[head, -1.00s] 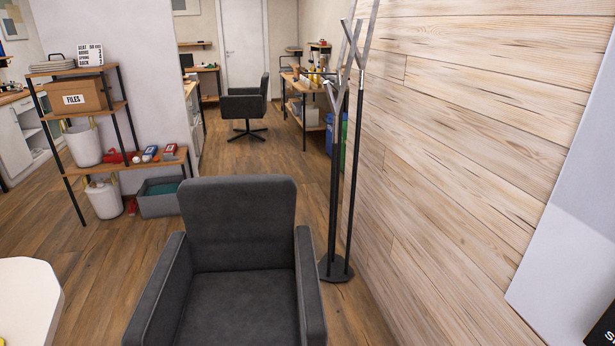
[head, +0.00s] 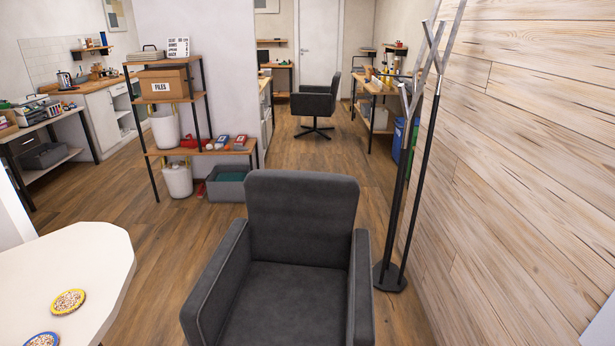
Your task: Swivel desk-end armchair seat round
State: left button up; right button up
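A dark grey swivel armchair (head: 315,103) on a star-shaped base stands far off, beside the end of a wooden desk (head: 374,84). Its backrest is at the right and its seat faces left in the head view. A second dark grey armchair (head: 292,262) is close in front of me, its backrest away from me and its seat open towards me. Its base is hidden below the picture edge. Neither of my grippers is in view.
A metal coat stand (head: 398,220) stands right of the near armchair, by the plank wall (head: 530,150). A white table (head: 95,262) with two sprinkled round items is at lower left. A shelf rack (head: 205,152) stands left of centre. Wooden floor is clear between the chairs.

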aim_at(279, 275)
jog(key=i+j+z, duration=0.35)
jog(key=i+j, duration=0.2)
jog(key=i+j+z, duration=0.35)
jog(key=i+j, duration=0.2)
jog(key=j, duration=0.15)
